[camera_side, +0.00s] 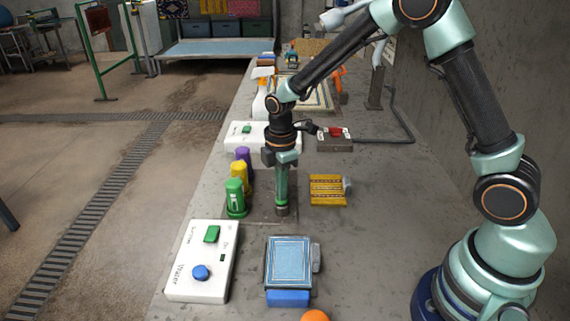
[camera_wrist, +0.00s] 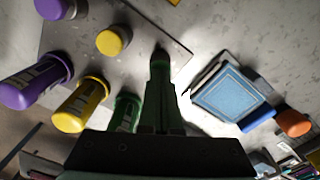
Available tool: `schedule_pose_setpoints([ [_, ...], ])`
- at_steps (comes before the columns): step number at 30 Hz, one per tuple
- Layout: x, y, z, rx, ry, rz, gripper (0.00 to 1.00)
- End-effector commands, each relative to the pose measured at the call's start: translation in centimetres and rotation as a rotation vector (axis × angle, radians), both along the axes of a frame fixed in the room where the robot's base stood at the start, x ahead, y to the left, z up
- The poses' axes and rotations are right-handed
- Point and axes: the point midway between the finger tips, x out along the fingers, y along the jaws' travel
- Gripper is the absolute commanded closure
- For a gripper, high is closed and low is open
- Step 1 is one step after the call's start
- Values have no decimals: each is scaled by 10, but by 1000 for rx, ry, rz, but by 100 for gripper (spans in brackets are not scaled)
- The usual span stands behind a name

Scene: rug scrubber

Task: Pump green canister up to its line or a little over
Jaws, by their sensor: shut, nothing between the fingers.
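The green canister (camera_side: 235,198) stands upright at the front of a row on the bench's left side, with pale markings on its side. I cannot read its level or line. In the wrist view the canister (camera_wrist: 124,112) is partly hidden behind my gripper. My gripper (camera_side: 281,208) is shut and empty, pointing straight down just right of the green canister, with its tips low at the dark plate. The tips also show in the wrist view (camera_wrist: 160,58). Any green pump cap under them is hidden, so I cannot tell whether they touch one.
A yellow canister (camera_side: 239,179) and a purple canister (camera_side: 243,157) stand behind. The wrist view shows a yellow cap (camera_wrist: 113,40) and a purple cap (camera_wrist: 52,8) on the plate. A white control box (camera_side: 202,283), a blue pad (camera_side: 289,262) and a yellow striped block (camera_side: 327,190) lie around.

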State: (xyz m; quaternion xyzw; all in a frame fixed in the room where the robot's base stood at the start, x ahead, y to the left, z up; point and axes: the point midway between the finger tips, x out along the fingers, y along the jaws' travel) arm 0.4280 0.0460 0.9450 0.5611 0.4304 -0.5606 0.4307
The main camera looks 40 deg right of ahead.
Motion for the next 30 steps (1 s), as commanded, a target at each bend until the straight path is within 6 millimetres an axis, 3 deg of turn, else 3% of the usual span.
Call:
schedule_pose_setpoints([
  [10, 0, 0, -2, 0, 0, 0, 100],
  [30, 0, 0, 63, 0, 0, 0, 100],
])
